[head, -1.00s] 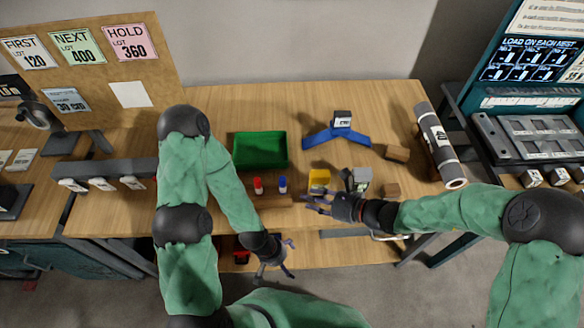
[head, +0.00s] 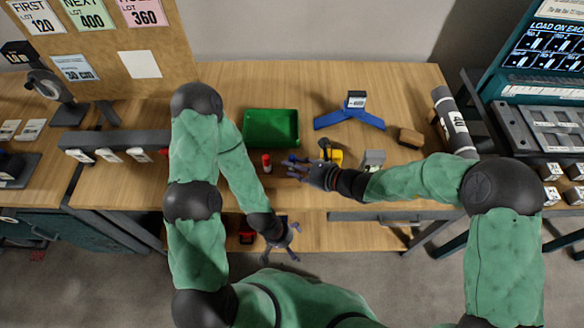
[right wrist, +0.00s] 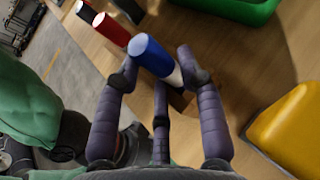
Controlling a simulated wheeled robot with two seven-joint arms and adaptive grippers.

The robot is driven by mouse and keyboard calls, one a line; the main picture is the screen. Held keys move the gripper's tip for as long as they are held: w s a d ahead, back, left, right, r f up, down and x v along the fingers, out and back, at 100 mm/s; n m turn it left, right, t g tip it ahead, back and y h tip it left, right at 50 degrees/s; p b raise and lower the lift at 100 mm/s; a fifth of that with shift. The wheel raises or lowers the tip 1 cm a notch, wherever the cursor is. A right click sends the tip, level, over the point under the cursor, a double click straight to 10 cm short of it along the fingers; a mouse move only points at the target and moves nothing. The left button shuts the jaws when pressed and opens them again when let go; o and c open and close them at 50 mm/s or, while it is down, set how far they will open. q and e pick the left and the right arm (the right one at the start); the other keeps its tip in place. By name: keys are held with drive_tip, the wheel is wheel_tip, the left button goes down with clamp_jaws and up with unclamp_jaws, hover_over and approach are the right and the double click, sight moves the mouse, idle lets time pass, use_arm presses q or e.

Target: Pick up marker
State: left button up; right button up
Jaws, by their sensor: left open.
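A blue-capped marker (right wrist: 152,55) with a white body stands between the spread fingers of my right gripper (right wrist: 158,72) in the right wrist view. The right fingertip is close to its white body; I cannot tell whether they touch. In the head view my right gripper (head: 296,167) hides most of this marker. A red-capped marker (head: 266,162) stands just to its left, also in the right wrist view (right wrist: 112,30). My right gripper looks open. My left gripper (head: 284,245) is open and empty, below the table's front edge.
A green tray (head: 271,145) lies behind the markers. A yellow block (head: 336,156) and a grey box (head: 373,158) stand to the right. Bare wood lies behind the tray.

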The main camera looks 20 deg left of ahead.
drive_tip(key=shift+a, duration=0.15)
drive_tip(key=c, duration=0.7)
wheel_tip(320, 180, up, 10)
drive_tip(key=p, duration=0.3)
